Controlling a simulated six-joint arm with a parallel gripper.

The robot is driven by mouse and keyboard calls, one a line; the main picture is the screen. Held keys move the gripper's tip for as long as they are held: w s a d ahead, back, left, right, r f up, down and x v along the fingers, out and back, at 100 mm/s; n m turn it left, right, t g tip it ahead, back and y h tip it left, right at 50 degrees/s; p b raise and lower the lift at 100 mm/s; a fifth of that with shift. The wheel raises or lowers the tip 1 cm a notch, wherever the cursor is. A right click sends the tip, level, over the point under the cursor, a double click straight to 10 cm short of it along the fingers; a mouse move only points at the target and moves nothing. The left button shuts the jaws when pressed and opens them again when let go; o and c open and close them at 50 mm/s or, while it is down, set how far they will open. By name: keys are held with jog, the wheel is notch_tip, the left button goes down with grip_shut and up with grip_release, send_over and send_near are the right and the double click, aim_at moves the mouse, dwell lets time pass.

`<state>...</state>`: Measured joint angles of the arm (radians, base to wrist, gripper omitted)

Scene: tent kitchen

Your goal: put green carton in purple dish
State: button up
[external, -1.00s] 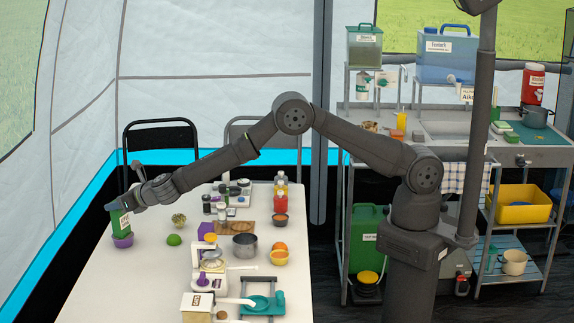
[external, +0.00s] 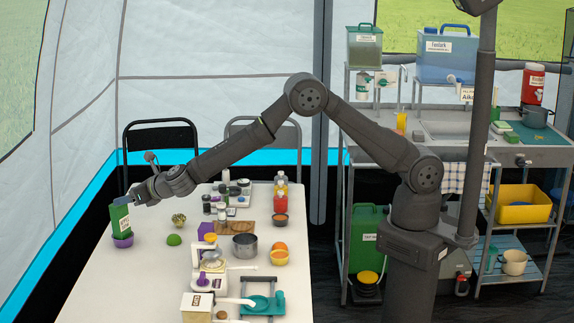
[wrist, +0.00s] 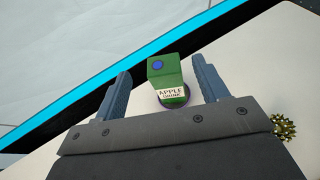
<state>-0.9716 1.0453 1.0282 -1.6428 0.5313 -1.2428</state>
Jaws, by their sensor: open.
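The green carton (external: 120,221) has a white label and stands in the purple dish (external: 123,241) at the far left edge of the table. In the wrist view the carton (wrist: 169,80) shows its blue cap and an apple drink label, with the purple rim of the dish (wrist: 180,104) around its base. My gripper (external: 128,198) is open and empty, just above and to the right of the carton's top. In the wrist view its two fingers (wrist: 163,92) are spread on either side of the carton, apart from it.
A lime (external: 174,239) and a spiky green-yellow item (external: 179,219) lie right of the dish. A grey pot (external: 244,245), bottles (external: 281,200) and a juicer-like device (external: 210,268) stand farther right. The table's (external: 110,290) front left is clear.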

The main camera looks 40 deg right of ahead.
jog(key=v, duration=0.6)
dwell(0.6)
send_over(120, 220)
jog(key=w+d, duration=0.2)
jog(key=f, duration=0.4)
jog(key=shift+w+a+f, duration=0.15)
jog(key=shift+a+f, duration=0.1)
jog(key=shift+f, duration=0.05)
jog(key=shift+w+a+f, duration=0.1)
jog(key=shift+f, duration=0.55)
jog(key=shift+r, duration=0.35)
jog(key=shift+r, duration=0.1)
